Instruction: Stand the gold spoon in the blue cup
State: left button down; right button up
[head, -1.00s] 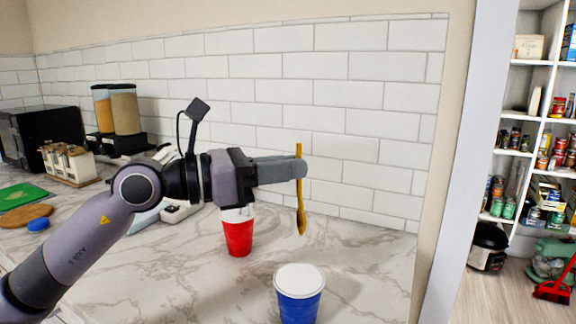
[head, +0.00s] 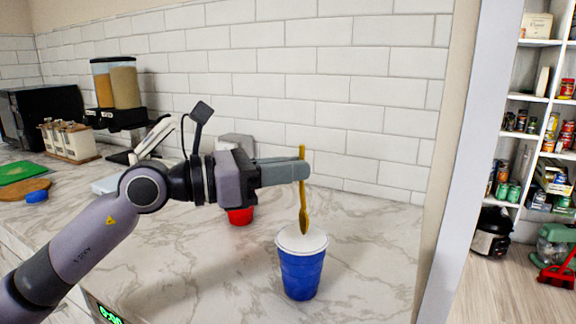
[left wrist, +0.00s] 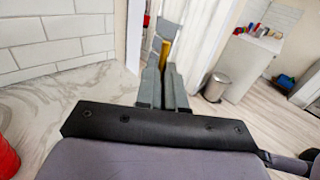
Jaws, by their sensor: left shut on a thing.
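My left gripper (head: 302,172) is shut on the gold spoon (head: 303,212). The spoon hangs upright with its bowl end down, and its handle end sticks up above the fingers. In the head view the bowl end overlaps the white opening of the blue cup (head: 301,275); I cannot tell whether it is inside the rim or above it. The blue cup stands upright on the counter. In the left wrist view part of the spoon (left wrist: 164,58) shows between the fingers, and the cup is not seen there. My right gripper is not in view.
A red cup (head: 240,215) stands on the marble counter (head: 180,255), partly behind my left gripper. Dispensers (head: 118,85), a jar rack (head: 68,140) and a green board (head: 20,172) are at the back left.

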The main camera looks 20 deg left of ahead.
pick_arm(q)
notch_tip(320, 180, down, 7)
jog(key=b, duration=0.5)
jog(key=shift+r, duration=0.1)
dwell(0.3)
jog(key=c, duration=1.2)
grip_release()
jog(key=shift+o, duration=0.2)
jog(key=b+v, duration=0.1)
jog(key=v, duration=0.6)
jog(key=shift+b, duration=0.4)
